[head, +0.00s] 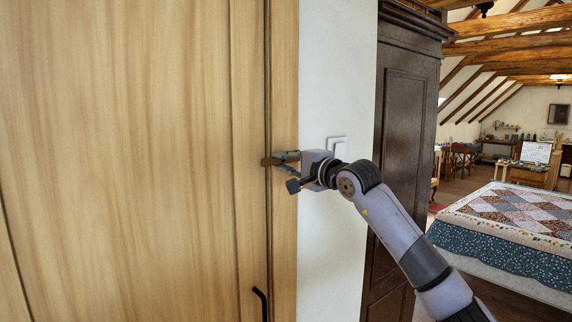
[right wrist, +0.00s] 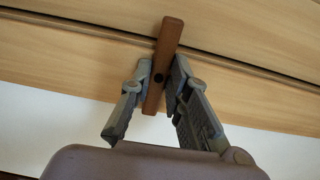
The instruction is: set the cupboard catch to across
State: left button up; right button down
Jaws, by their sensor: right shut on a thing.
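The cupboard catch (head: 268,162) is a small brown wooden bar at the right edge of the pale wooden cupboard door (head: 130,150). In the right wrist view the catch (right wrist: 171,34) turns on a dark pivot on the frame, and its far end lies over the dark seam beside the door. The bar stands roughly crosswise to the seam, slightly tilted. My right gripper (head: 287,160) is shut on the catch, with one grey finger on each side of it, as the right wrist view also shows (right wrist: 158,82). My left gripper is not in view.
A black door handle (head: 261,303) is below the catch. A white switch plate (head: 337,146) is on the wall behind my right wrist. A dark armoire (head: 405,130) stands to the right, with a quilted bed (head: 510,225) beyond it.

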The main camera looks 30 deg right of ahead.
jog(key=shift+f, duration=0.1)
jog(key=c, duration=1.5)
grip_release()
jog(key=shift+s+d, duration=0.15)
jog(key=shift+s, duration=1.85)
jog(key=shift+s+d, duration=0.15)
jog(key=shift+s, duration=1.9)
jog(key=shift+s+d, duration=0.15)
jog(key=shift+s, duration=1.85)
